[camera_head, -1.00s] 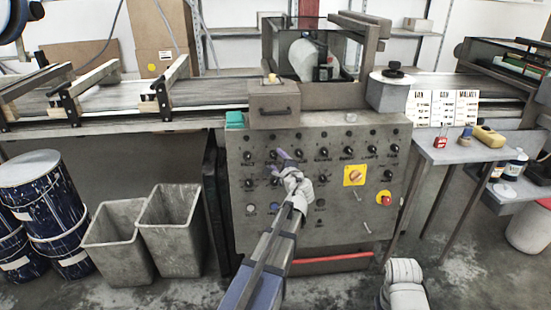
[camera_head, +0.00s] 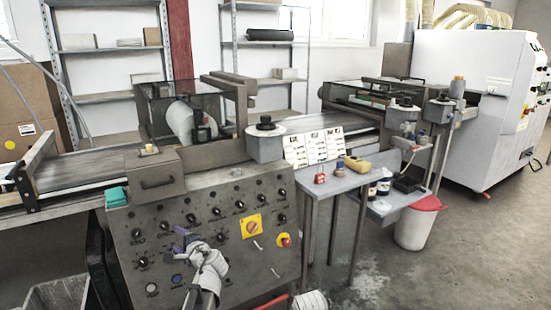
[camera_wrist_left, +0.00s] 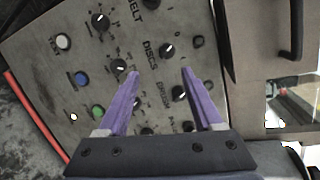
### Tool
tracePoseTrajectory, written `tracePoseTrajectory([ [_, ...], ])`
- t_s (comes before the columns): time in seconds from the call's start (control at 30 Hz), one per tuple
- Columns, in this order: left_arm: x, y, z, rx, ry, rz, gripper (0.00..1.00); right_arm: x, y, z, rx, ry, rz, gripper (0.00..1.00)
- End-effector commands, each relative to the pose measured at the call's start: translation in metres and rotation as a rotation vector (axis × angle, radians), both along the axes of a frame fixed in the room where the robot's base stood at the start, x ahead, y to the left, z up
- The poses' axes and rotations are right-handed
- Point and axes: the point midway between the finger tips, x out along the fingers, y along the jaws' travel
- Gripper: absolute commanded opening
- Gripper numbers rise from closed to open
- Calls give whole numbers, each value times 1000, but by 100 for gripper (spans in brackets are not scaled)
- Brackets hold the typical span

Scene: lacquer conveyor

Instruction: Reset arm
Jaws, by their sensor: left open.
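My left gripper (camera_head: 186,240) is in front of the grey control panel (camera_head: 150,222) in the head view, at the panel's lower left part. In the left wrist view its two purple fingers (camera_wrist_left: 160,85) are apart with nothing between them, facing the panel's knobs and buttons. Whether the fingertips touch the panel cannot be told. A white rounded part of my right arm (camera_head: 310,301) shows at the bottom edge; its gripper is not seen.
A red emergency button (camera_head: 284,240) and a yellow-plated switch (camera_head: 252,226) sit on the panel's right. A side table (camera_head: 335,182) holds bottles and a yellow item. A white bin (camera_head: 415,228) stands beyond it. The floor at right is clear.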

Motion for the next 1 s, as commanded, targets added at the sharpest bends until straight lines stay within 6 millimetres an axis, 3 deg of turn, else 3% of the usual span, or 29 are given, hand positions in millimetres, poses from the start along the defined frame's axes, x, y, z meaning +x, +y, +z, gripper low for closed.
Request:
tracePoseTrajectory([
  [0.03,-11,-15,20,-81,-6,23,67,0,0,31,0,0,0,50],
  [0.1,-26,-37,24,-214,-7,72,67,0,0,56,0,0,0,50],
  [0.37,-102,-136,32,-685,95,285,67,0,0,141,0,0,-1,50],
  [0.6,-189,-233,55,-990,307,488,67,0,0,207,0,0,-1,50],
  [0.8,-241,-281,73,-1100,454,597,67,0,0,235,0,0,-1,50],
  [1.0,-257,-294,76,-1126,504,632,67,0,0,239,0,0,-1,50],
])
